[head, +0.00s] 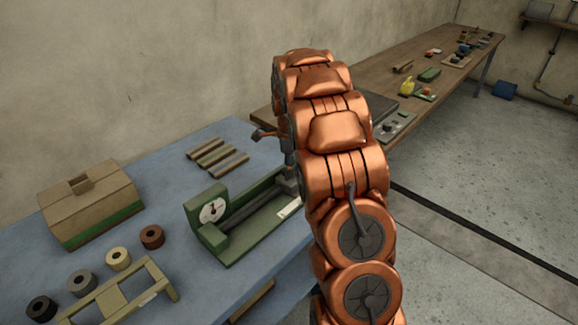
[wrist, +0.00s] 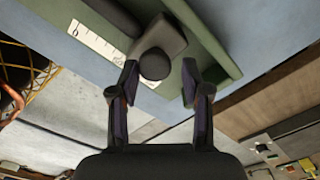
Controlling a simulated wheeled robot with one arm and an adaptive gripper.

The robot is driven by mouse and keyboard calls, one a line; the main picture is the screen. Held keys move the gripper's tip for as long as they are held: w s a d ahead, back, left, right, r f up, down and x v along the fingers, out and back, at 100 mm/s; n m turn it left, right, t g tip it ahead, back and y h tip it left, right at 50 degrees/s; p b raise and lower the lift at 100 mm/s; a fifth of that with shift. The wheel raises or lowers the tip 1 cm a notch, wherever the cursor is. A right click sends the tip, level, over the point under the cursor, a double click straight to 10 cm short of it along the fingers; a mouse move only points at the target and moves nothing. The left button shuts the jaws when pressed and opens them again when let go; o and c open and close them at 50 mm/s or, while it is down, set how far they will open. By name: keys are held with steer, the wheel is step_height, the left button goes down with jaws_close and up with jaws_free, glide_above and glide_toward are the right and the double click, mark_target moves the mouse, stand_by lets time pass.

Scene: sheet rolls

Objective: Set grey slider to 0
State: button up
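The green device (head: 250,238) with a round white dial (head: 213,211) sits on the blue table; a dark rail runs along it. Its grey slider (wrist: 170,35), with a round dark knob (wrist: 155,64), shows in the wrist view at top centre. A white scale strip (wrist: 98,42) lies left of the slider there; its marks are too small to read surely. My gripper (wrist: 160,82) is open, with one finger on each side of the knob, which appears nearer the left finger. Contact cannot be told. In the head view my arm hides most of the gripper and the slider's end.
A cardboard-coloured box (head: 90,203), several rolls (head: 119,259), a pale frame (head: 122,293) and several strips (head: 216,157) lie on the blue table (head: 165,190). A long wooden table (head: 440,65) with small items stands behind my arm. Floor at right is clear.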

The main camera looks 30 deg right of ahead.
steer(key=shift+r, duration=0.1)
jaws_close()
steer(key=shift+a, duration=0.1)
